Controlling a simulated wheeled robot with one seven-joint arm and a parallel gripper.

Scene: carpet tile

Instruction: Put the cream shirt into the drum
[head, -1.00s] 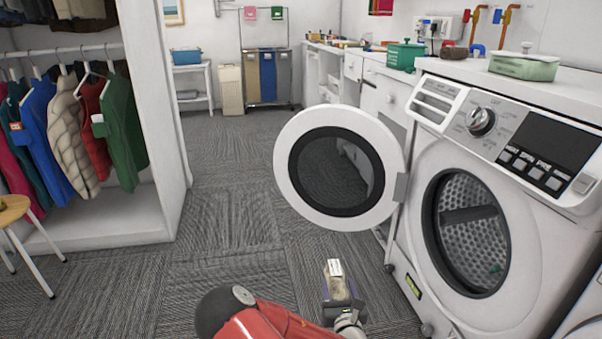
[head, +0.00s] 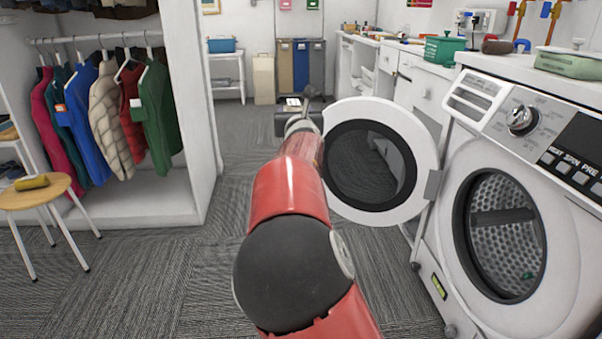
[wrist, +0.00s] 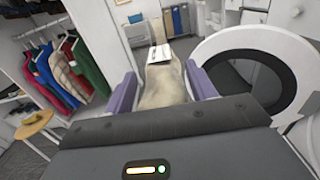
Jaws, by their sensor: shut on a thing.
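The cream shirt (wrist: 163,88) shows in the wrist view as a beige bundle of cloth with a white tag, between the two purple fingers of my gripper (wrist: 162,84). My gripper is shut on it. In the head view my gripper (head: 297,104) is stretched out ahead, left of the open washer door, and my arm hides most of the shirt. The washer's drum (head: 503,232) is open at the right, well apart from the gripper. A small green item (head: 527,275) shows low inside it.
The round washer door (head: 410,122) stands swung open between my arm and the drum opening. A rack of hanging clothes (head: 110,110) is at the left, with a wooden stool (head: 50,190) bearing a yellow item (head: 31,183). Carpet between them is clear.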

